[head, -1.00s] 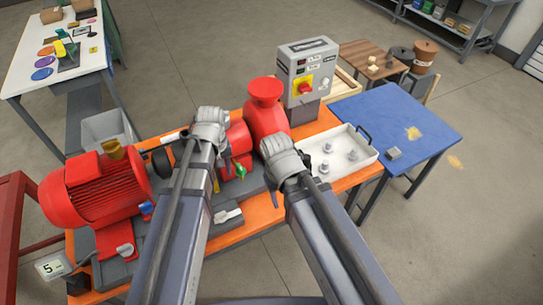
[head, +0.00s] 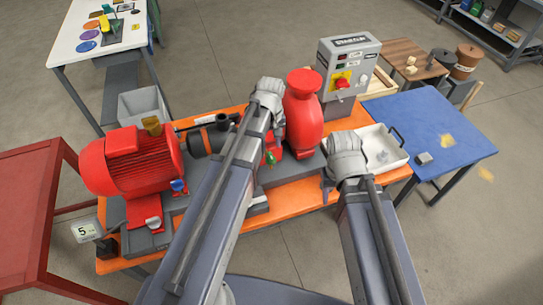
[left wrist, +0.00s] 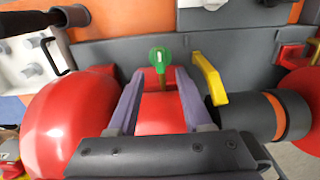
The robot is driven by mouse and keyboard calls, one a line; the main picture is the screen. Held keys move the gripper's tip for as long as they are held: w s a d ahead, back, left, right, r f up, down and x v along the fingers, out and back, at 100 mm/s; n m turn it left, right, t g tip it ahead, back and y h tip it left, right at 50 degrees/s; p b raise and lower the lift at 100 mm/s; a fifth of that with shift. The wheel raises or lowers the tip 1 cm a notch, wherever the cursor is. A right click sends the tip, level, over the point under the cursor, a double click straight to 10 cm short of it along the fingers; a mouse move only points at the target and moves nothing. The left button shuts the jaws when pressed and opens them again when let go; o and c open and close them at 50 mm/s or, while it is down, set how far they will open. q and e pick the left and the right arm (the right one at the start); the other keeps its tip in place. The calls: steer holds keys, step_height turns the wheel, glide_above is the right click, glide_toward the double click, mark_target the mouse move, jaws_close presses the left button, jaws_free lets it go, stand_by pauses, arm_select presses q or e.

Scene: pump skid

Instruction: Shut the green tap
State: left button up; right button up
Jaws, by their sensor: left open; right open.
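The green tap (head: 270,157) sits low on the front of the red pump, partly covered by my left arm in the head view. In the left wrist view its green handle (left wrist: 160,58) stands just past the fingertips, in line with the gap between them. My left gripper (left wrist: 159,80) is open, its two fingers apart, with the pump's red body between and behind them. No contact with the tap is visible. In the head view the left gripper (head: 276,140) is mostly hidden by its own wrist. My right gripper (head: 327,190) is open and empty near the bench's front edge.
A yellow lever (left wrist: 210,78) stands close to the right finger in the left wrist view. A blue tap (head: 178,185) and red motor (head: 130,163) are at left. The control box (head: 347,68) and white tray (head: 394,158) are at right.

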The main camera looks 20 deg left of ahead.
mark_target(271, 155)
arm_select(q)
step_height(271, 155, down, 6)
steer(key=b, duration=0.5)
steer(key=shift+r, duration=0.1)
jaws_close()
